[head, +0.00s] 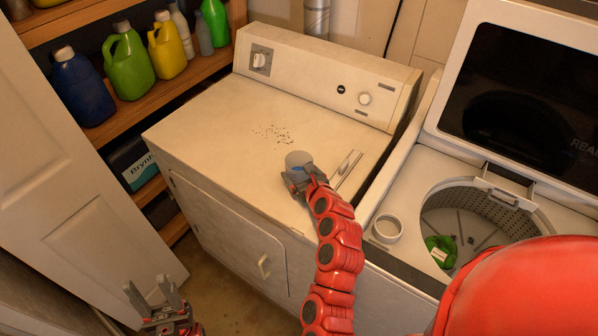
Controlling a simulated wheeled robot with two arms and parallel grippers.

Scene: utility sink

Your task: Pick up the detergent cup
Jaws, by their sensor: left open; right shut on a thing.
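I cannot tell whether the cup touches the dryer top. My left gripper (157,296) is open and empty, low at the lower left, over the floor in front of the dryer.
The dryer (200,130) has dark specks and a thin flat metal piece on top. At right, the open washer (405,190) has a white ring-shaped thing (387,228) on its edge and a green item (440,250) in its drum. Shelves with several bottles (127,62) stand left, beside a door.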

